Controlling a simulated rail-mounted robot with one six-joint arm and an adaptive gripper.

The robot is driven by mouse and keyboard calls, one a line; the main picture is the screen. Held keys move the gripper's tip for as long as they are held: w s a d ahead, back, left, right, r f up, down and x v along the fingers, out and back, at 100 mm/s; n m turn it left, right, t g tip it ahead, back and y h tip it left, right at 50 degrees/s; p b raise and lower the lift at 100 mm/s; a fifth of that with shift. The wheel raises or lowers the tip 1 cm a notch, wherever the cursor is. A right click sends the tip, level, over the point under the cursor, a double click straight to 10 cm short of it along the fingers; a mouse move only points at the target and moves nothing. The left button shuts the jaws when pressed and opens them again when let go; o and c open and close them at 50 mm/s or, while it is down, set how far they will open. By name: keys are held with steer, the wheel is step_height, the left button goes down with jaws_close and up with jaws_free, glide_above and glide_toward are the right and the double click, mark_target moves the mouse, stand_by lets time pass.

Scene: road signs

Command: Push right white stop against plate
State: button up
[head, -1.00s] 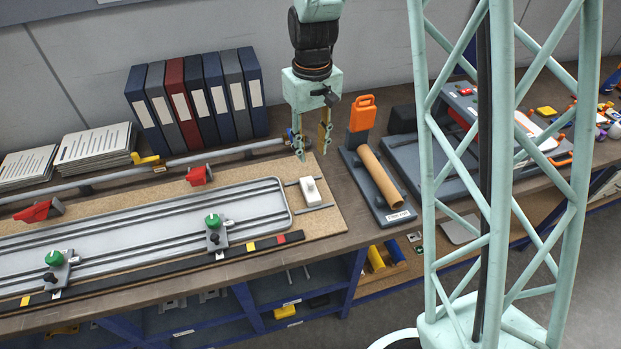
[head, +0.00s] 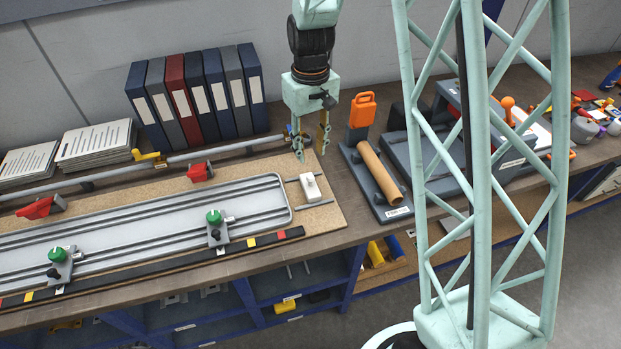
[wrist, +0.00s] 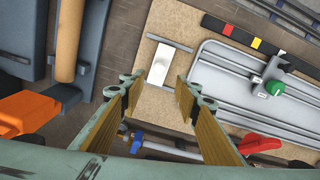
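The right white stop (head: 311,187) is a small white block on two thin rails, at the right end of the grey plate (head: 262,182). A narrow gap shows between the stop and the plate's rounded end. In the wrist view the white stop (wrist: 159,64) lies ahead of my fingers, with the plate (wrist: 206,60) to its right. My gripper (head: 312,156) hangs above the board, behind the stop in the head view. In the wrist view my gripper (wrist: 158,92) has its two fingers wide apart with nothing between them.
A cork-coloured board (head: 328,215) carries the plate. Green-knobbed clamps (head: 215,222) and red clamps (head: 200,171) line the plate. A grey stand with a brown roll (head: 380,172) and an orange handle (head: 362,110) is to the right. Binders (head: 195,90) stand behind.

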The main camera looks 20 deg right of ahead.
mark_target(310, 176)
steer(key=shift+f, duration=6.45)
steer(key=shift+c, duration=0.2)
jaws_close()
